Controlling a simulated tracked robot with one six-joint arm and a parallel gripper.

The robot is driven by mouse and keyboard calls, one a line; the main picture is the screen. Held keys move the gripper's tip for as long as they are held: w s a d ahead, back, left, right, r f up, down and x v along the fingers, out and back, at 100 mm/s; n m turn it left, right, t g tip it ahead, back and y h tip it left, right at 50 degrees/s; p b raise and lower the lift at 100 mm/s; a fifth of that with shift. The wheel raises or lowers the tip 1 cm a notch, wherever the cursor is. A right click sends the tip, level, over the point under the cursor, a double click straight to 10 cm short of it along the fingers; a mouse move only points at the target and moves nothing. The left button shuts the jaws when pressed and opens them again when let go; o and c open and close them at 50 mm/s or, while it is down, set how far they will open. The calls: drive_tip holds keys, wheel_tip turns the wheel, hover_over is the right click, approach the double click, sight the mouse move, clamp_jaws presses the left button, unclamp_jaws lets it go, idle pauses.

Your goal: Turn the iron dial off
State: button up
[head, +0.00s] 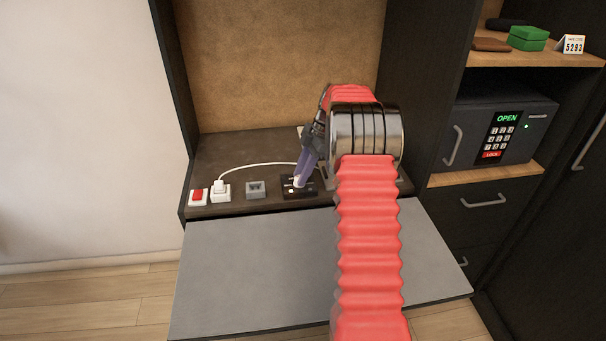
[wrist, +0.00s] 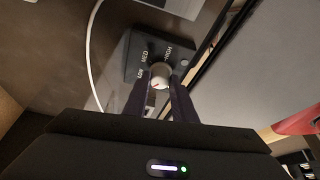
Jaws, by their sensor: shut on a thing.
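My gripper (wrist: 163,82) reaches down over the plate and is shut on the knob, one dark finger at each side. In the head view the purple-tinted fingers of my gripper (head: 298,182) come down onto the dark dial plate (head: 309,192). The red mark's exact setting is hard to tell.
On the same shelf are a red switch (head: 198,197), a white plug (head: 221,190) with a white cord, and a grey socket (head: 256,189). A grey board (head: 270,260) extends in front. A safe (head: 482,137) showing OPEN stands at right. My red arm hides part of the shelf.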

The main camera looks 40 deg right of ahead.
drive_tip(key=n, duration=0.1)
drive_tip(key=n+g, duration=0.1)
drive_tip(key=n, duration=0.1)
drive_tip(key=shift+w+a+f+n+g, duration=0.1)
drive_tip(key=shift+n+g, duration=0.9)
drive_tip(key=shift+n, duration=1.1)
drive_tip(key=o, duration=1)
drive_tip(key=shift+w, duration=0.1)
drive_tip(key=shift+v, duration=1.05)
drive_tip(key=v, duration=0.5)
